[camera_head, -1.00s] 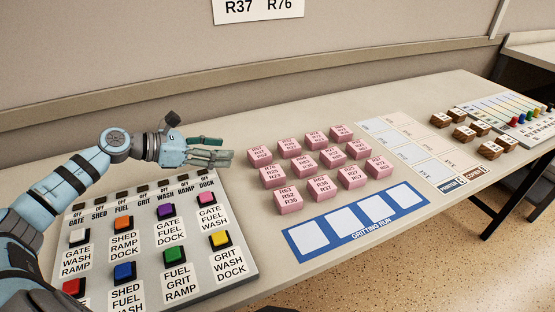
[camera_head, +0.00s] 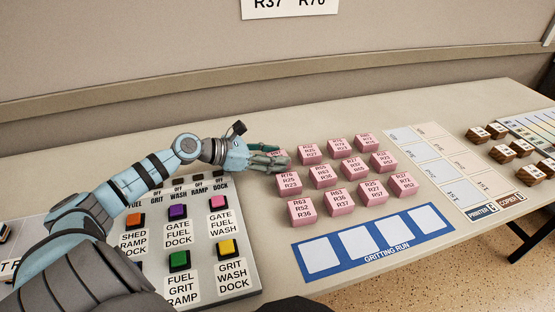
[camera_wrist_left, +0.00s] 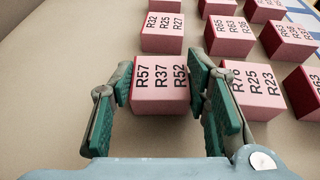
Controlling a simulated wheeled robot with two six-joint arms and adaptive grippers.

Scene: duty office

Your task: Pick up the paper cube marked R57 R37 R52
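The pink paper cube marked R57 R37 R52 (camera_wrist_left: 160,84) sits on the table between the fingers of my left gripper (camera_wrist_left: 165,100) in the left wrist view. The fingers stand apart on either side of it, with a gap visible at least on the left. In the head view my left gripper (camera_head: 271,160) reaches the back left cube of the pink group, and its fingers hide most of that cube (camera_head: 280,154). The cube marked R76 R25 R23 (camera_wrist_left: 252,88) stands close by the right finger. My right gripper is not in view.
Several other pink cubes (camera_head: 322,176) stand in rows to the right. A blue GRITTING RUN strip (camera_head: 377,256) with white squares lies in front of them. A button panel (camera_head: 245,262) is at the left front. Wooden blocks (camera_head: 501,153) stand at the far right.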

